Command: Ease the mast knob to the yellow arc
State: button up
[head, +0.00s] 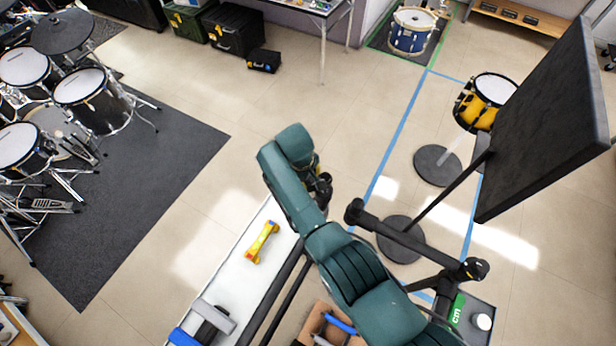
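A large dark panel (550,120) stands tilted at the right, with a dark pole (450,192) running down-left from it. A thick dark bar (410,240) crosses near the pole's lower end. It has a round black end (354,211) at the left and a black knob-like end (473,269) at the right. I cannot tell which part is the mast knob. I cannot make out a yellow arc. My gripper (323,190) is small and dark, left of the bar's left end and partly hidden by my teal arm. Its fingers are not clear.
Round dark bases (437,166) stand on the tiled floor, near a yellow drum (487,97). A white bench (232,272) holds a yellow-and-red object (262,242). A cardboard box (312,322) lies at the bottom.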

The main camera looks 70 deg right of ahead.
jog(key=shift+c, duration=0.4)
jog(key=shift+f+n+t+y+b, duration=0.25)
jog(key=shift+n+y+b, duration=0.2)
jog(key=shift+n+y, duration=0.45)
jog(key=shift+a+r, duration=0.1)
jog(key=o, duration=1.2)
jog(key=shift+r, duration=0.1)
